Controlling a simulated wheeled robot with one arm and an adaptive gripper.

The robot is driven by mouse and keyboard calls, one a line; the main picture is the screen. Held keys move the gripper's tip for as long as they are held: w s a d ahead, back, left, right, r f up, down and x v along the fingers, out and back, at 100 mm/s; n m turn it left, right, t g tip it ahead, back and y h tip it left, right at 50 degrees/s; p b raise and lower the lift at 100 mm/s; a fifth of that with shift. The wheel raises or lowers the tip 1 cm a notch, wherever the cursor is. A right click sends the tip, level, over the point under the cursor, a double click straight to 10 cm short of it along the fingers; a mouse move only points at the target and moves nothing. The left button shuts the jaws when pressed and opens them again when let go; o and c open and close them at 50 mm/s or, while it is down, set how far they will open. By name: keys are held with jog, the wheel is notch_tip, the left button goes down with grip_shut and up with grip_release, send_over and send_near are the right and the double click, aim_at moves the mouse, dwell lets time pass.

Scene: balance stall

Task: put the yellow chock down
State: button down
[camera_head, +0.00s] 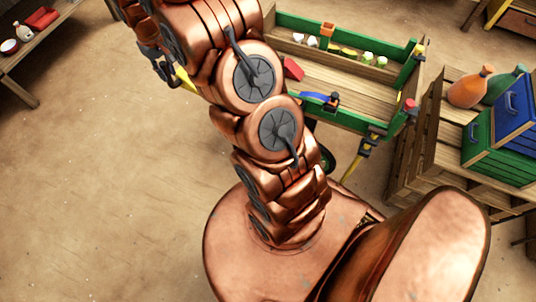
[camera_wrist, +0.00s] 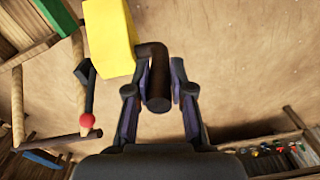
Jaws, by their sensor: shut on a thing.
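The yellow chock (camera_wrist: 110,38) is a bright yellow block with a dark brown round handle (camera_wrist: 157,92), seen large in the wrist view. My gripper (camera_wrist: 159,70) is shut on the handle, with one dark finger on each side of it. The block sticks out to the upper left, past the fingers. In the head view a piece of the chock (camera_head: 185,80) shows beside my copper arm, and the arm hides much of it. The chock appears held above the brown floor; its exact height cannot be told.
A wooden cart with green rails (camera_head: 365,120) stands behind my arm, holding a blue piece (camera_head: 313,96) and several small items. Right of it are shelves with green and blue crates (camera_head: 515,105). A bench (camera_head: 40,45) stands far left. Open floor (camera_head: 90,160) lies left of my arm.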

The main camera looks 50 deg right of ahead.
jog(key=w+d+f+b, duration=0.2)
jog(key=d+f+b, duration=0.3)
jog(key=f, duration=0.8)
jog(key=w+d+f+b, duration=0.1)
jog(key=d+f+b, duration=0.4)
jog(key=f, duration=0.7)
jog(key=w+d+f+b, duration=0.25)
jog(key=f+b, duration=0.45)
jog(key=f, duration=0.6)
jog(key=s+d+f+n+b, duration=0.15)
jog(key=f+b, duration=0.65)
jog(key=f, duration=1.2)
jog(key=s+d+f+b, duration=0.25)
jog(key=f+b, duration=0.65)
jog(key=f, duration=1.1)
jog(key=s+d, duration=0.3)
jog(key=s, duration=0.5)
jog(key=s+d+f+b, duration=0.1)
jog(key=s+d, duration=0.2)
jog(key=s, duration=0.6)
jog(key=shift+f+b, duration=0.2)
jog(key=shift+b, duration=0.15)
jog(key=c, duration=1)
grip_release()
jog(key=shift+r, duration=0.1)
